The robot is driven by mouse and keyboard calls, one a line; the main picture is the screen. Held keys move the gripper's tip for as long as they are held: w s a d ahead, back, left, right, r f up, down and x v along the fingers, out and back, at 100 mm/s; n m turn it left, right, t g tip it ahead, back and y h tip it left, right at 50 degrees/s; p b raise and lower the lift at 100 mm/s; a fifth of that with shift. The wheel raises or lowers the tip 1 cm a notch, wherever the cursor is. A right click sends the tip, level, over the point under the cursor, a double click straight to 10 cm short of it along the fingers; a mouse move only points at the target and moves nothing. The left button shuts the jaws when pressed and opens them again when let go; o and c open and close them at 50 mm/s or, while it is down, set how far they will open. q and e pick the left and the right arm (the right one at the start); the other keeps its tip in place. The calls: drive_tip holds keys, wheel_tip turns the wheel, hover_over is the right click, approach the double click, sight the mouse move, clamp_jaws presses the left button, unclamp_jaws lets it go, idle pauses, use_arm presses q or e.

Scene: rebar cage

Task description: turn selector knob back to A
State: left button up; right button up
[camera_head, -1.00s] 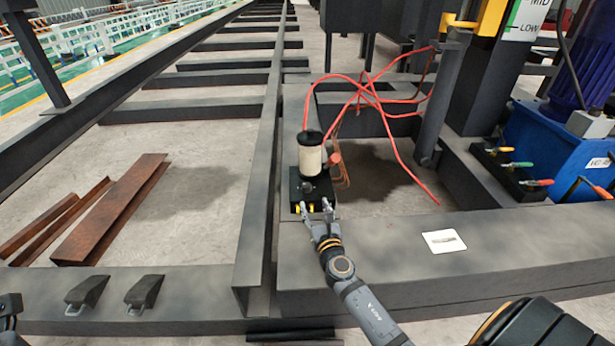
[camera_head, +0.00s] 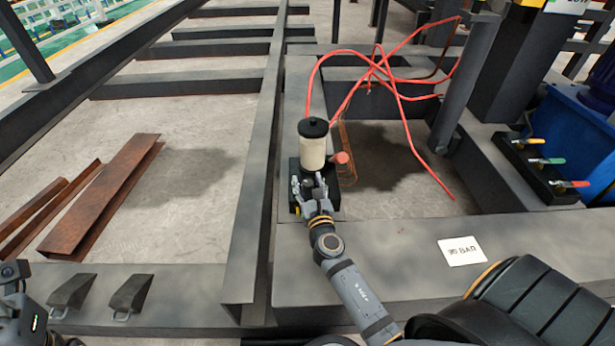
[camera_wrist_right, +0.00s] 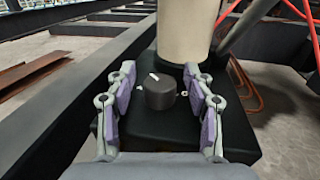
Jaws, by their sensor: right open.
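The selector knob (camera_wrist_right: 160,93) is a dark round knob with a white pointer mark on its top, seen in the right wrist view. The pointer slants toward the upper left. The knob sits on a black block (camera_wrist_right: 190,138) below a cream cylinder (camera_wrist_right: 184,28); small pale marks flank it, their letters too small to read. My right gripper (camera_wrist_right: 160,78) is open, with its purple-padded fingers on either side of the knob and gaps visible. In the head view my right gripper (camera_head: 313,188) covers part of the block. Only part of my left arm shows at the lower left.
Red hoses (camera_head: 385,75) loop behind the cylinder. A red-knobbed fitting (camera_head: 341,158) is just right of it. A white "90 BAR" card (camera_head: 461,251) lies on the front beam. A row of colored levers (camera_head: 540,165) stands at the right. Rusty steel channels (camera_head: 100,200) lie left.

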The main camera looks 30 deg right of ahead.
clamp_jaws()
drive_tip(key=shift+r+n+y, duration=0.15)
drive_tip(key=shift+n+y, duration=0.35)
drive_tip(key=shift+y, duration=0.1)
drive_tip(key=shift+n+y+p, duration=0.3)
drive_tip(key=shift+y+p, duration=0.05)
drive_tip(key=shift+y, duration=0.25)
drive_tip(key=shift+n+t+y, duration=0.3)
drive_tip(key=shift+n+y, duration=0.3)
drive_tip(key=shift+y, duration=0.4)
unclamp_jaws()
